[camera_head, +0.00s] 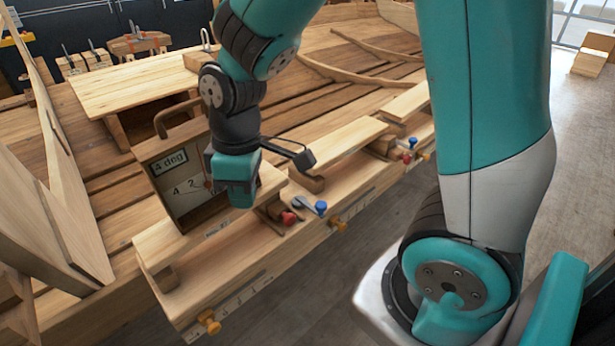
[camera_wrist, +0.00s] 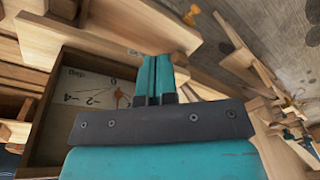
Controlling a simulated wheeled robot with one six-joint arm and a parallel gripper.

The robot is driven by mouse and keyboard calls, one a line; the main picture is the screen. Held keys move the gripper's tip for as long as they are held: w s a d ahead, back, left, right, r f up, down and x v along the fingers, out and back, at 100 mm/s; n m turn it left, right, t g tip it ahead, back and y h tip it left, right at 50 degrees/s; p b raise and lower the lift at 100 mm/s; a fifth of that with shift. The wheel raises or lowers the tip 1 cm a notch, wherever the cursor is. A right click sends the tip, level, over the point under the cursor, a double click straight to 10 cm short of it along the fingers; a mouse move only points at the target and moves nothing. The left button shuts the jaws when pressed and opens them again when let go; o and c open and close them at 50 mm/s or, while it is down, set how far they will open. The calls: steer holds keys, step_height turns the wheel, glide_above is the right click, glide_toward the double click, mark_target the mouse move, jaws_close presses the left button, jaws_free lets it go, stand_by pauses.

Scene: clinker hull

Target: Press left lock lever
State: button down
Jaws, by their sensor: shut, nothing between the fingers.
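My gripper (camera_head: 243,198) is shut and empty. In the head view it points down over the bench-side plank, in front of a wooden dial box. In the wrist view its two teal fingers (camera_wrist: 154,75) lie together. Just right of the gripper is a small grey lever with a blue knob (camera_head: 321,207), beside a red knob (camera_head: 289,218). A similar blue knob (camera_head: 412,142) and red knob (camera_head: 407,158) sit farther right. I cannot tell for sure which part is the left lock lever. No touch between gripper and knobs shows.
Yellow knobs (camera_head: 208,323) (camera_head: 338,225) stick out of the plank's front. Curved hull boards (camera_head: 62,195) stand at left. The floor (camera_head: 370,235) in front is clear.

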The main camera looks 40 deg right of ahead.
steer(key=w+d+f+n+h+p, duration=0.2)
steer(key=w+d+p, duration=0.1)
steer(key=d, duration=0.2)
steer(key=w+d+f+n+g+h+p, duration=0.1)
steer(key=w+d+f+h+p, duration=0.1)
steer(key=w+d+p, duration=0.1)
steer(key=d+p, duration=0.1)
steer(key=d, duration=0.1)
steer(key=shift+d+f+n, duration=0.3)
steer(key=shift+d+n, duration=0.1)
steer(key=b+x, duration=0.8)
steer(key=x, duration=0.3)
steer(key=shift+s+r+b, duration=0.1)
steer(key=shift+s+b, duration=0.05)
steer(key=shift+b, duration=0.25)
steer(key=shift+s+d+r, duration=0.1)
steer(key=shift+s+d, duration=0.35)
steer(key=shift+d, duration=0.4)
steer(key=shift+s+d+r, duration=0.1)
steer(key=shift+s+d, duration=0.4)
steer(key=shift+d, duration=0.4)
